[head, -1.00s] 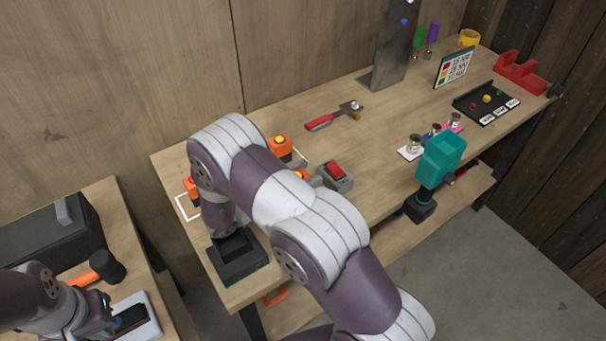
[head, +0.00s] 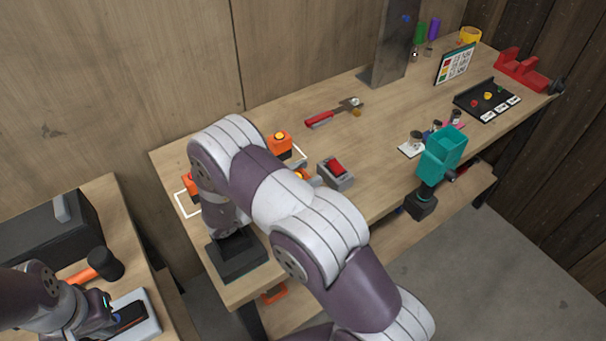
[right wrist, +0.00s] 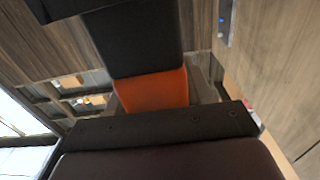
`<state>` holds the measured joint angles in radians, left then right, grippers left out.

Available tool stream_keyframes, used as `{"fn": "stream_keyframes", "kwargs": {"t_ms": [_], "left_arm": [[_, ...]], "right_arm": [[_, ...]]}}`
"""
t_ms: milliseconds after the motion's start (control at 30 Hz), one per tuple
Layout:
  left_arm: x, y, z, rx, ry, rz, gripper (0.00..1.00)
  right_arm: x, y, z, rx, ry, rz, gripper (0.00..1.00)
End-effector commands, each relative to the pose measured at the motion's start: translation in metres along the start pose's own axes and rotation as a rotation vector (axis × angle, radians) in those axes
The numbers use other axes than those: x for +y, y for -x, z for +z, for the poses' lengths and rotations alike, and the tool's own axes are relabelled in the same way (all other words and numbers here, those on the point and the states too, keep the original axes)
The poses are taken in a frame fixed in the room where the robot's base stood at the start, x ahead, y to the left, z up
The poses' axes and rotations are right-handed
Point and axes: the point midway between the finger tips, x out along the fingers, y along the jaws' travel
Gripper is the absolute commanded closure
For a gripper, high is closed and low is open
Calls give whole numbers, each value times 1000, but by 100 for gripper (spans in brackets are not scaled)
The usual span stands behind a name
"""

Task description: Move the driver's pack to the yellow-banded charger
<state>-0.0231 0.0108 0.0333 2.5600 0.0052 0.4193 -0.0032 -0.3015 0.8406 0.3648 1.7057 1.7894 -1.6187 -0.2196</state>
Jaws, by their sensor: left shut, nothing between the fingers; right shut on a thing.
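My left gripper (head: 108,318) is shut and empty over a pale plate (head: 150,326). I cannot make out a yellow band.
Orange blocks (head: 280,143) stand near a white outline on the long bench. Beside them is a grey box with a red switch (head: 336,173). A mallet (head: 104,264) and a black case (head: 50,240) lie on the left bench.

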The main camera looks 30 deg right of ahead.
Motion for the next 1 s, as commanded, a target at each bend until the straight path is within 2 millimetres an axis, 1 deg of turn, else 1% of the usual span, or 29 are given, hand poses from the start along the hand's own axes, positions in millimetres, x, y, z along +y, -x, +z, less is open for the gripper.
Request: {"fn": "stream_keyframes", "kwargs": {"t_ms": [1000], "left_arm": [[0,-19,2,0,0,0,100]], "right_arm": [[0,0,26,1,-1,0,92]]}}
